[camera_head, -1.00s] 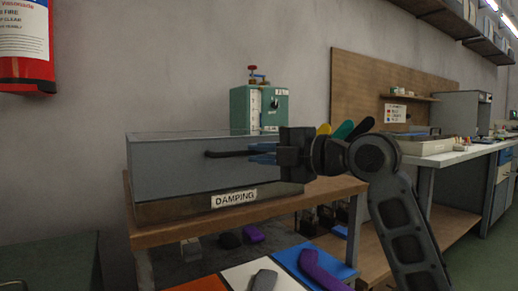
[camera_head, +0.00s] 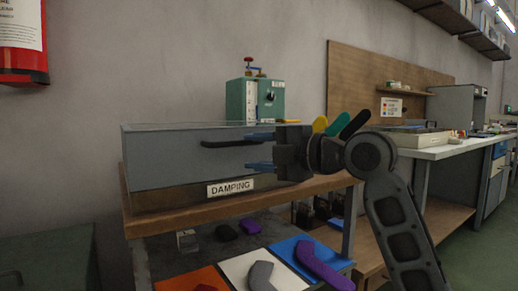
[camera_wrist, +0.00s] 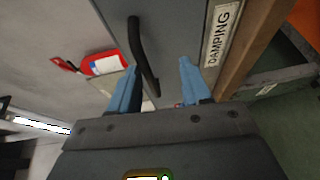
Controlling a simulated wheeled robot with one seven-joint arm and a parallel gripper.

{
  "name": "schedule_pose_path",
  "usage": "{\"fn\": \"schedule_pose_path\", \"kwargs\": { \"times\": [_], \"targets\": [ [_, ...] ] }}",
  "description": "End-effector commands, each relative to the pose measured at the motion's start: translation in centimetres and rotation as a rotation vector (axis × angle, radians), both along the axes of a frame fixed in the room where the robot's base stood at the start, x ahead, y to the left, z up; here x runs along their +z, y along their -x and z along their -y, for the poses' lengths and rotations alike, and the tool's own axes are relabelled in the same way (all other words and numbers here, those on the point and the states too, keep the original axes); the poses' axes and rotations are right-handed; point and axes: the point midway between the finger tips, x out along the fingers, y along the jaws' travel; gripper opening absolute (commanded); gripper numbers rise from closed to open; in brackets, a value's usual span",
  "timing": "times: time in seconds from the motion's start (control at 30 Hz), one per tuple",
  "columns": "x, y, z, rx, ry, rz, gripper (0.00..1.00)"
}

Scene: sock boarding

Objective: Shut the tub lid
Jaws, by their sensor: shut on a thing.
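The tub (camera_head: 160,203) is a low brownish base labelled DAMPING on the wooden table. The grey box-like lid (camera_head: 165,160) is above it, its lower edge along the tub's top with no clear gap visible. A black bar handle (camera_head: 225,143) is on the lid's front and also shows in the wrist view (camera_wrist: 138,45). My gripper (camera_head: 260,151) is at the handle's right end, its blue fingers visibly apart. The handle lies between them in height, close to the upper finger and clear of the lower one. In the wrist view my gripper (camera_wrist: 158,80) shows a wide gap.
A green machine (camera_head: 254,99) with a red knob stands behind the lid. The table (camera_head: 190,222) has a narrow front edge. Below are coloured mats and socks, including a purple one (camera_head: 322,265). A workbench (camera_head: 440,150) stands at right.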

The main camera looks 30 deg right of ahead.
Motion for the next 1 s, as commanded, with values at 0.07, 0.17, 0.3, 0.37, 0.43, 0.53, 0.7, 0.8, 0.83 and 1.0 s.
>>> {"fn": "schedule_pose_path", "kwargs": {
  "times": [0.07, 0.17, 0.3, 0.37, 0.43, 0.53, 0.7, 0.8, 0.83, 1.0],
  "targets": [
    [-0.3, -0.1, -0.1, 0.001, 0.000, -0.009, 0.38],
    [-0.2, -0.1, -0.1, 0.001, 0.001, -0.007, 0.38],
    [-0.1, -0.1, -0.1, 0.001, 0.001, -0.005, 0.38],
    [-0.1, 0.0, -0.1, 0.001, 0.001, -0.004, 0.38],
    [0.0, 0.0, 0.0, 0.001, 0.001, -0.003, 0.38],
    [0.2, 0.6, 0.3, -0.001, 0.000, -0.001, 0.38],
    [0.5, 2.9, 1.3, -0.004, 0.000, 0.001, 0.38],
    [0.6, 4.4, 1.9, -0.002, -0.001, 0.000, 0.38],
    [0.6, 4.9, 2.1, -0.003, 0.000, 0.001, 0.38],
    [0.7, 6.7, 2.9, -0.003, 0.000, 0.001, 0.38]
  ]
}}
